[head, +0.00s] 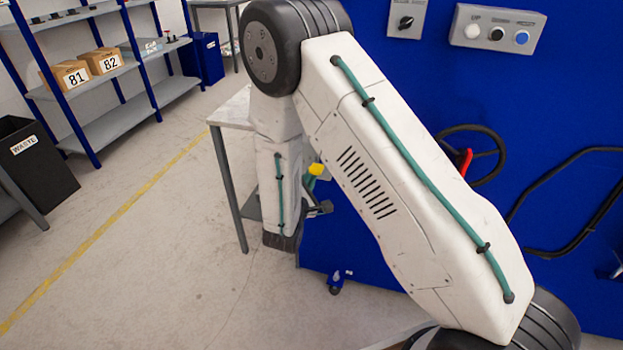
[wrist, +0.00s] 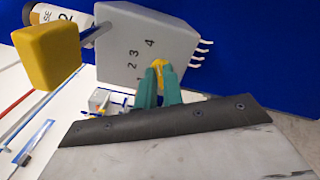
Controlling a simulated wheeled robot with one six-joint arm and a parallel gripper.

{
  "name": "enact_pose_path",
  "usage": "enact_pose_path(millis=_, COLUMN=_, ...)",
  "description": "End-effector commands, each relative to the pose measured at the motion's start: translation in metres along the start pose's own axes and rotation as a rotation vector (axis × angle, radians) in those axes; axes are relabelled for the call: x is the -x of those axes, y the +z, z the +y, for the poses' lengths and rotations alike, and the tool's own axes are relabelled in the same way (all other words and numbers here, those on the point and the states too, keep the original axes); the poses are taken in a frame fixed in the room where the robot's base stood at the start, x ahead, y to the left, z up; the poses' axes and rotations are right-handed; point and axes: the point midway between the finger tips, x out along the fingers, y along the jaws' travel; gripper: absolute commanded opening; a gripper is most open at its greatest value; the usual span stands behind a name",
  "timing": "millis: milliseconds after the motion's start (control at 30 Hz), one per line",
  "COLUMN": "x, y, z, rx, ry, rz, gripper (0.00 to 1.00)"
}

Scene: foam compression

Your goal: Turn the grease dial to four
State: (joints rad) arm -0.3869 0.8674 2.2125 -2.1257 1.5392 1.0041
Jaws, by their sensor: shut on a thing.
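The grey box (wrist: 148,42) with the numbers 1 to 4 on its face fills the upper middle of the wrist view. The yellow grease dial (wrist: 158,63) is low on that face, near the numbers. My gripper (wrist: 157,73) has its green fingers closed around the dial. The fingers cover much of the dial, and I cannot tell which number it points to. In the head view my own arm hides the dial and the box.
A yellow block (wrist: 48,57) on a metal bar juts out left of the box. A labelled bottle (wrist: 62,20) stands behind it. Several white tubes (wrist: 203,50) leave the box's right side. A blue panel (head: 560,100) with switches and a handwheel (head: 487,137) stands right of my arm.

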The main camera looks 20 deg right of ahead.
Motion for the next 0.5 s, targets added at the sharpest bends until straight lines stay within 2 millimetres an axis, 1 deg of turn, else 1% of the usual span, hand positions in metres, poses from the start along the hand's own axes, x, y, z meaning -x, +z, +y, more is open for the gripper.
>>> enact_pose_path(millis=33, x=0.0015, y=0.0001, z=-0.0037, rx=0.002, ry=-0.007, rz=0.003, gripper=0.00)
enact_pose_path(millis=400, x=0.0013, y=0.0003, z=-0.0039, rx=-0.001, ry=-0.008, rz=0.003, gripper=0.00)
enact_pose_path(millis=433, x=0.0013, y=0.0003, z=-0.0040, rx=-0.001, ry=-0.008, rz=0.003, gripper=0.17)
enact_pose_path(millis=467, x=0.0013, y=0.0003, z=-0.0039, rx=-0.001, ry=-0.008, rz=0.003, gripper=0.25)
enact_pose_path(millis=500, x=0.0011, y=0.0003, z=-0.0036, rx=-0.002, ry=-0.007, rz=0.003, gripper=0.31)
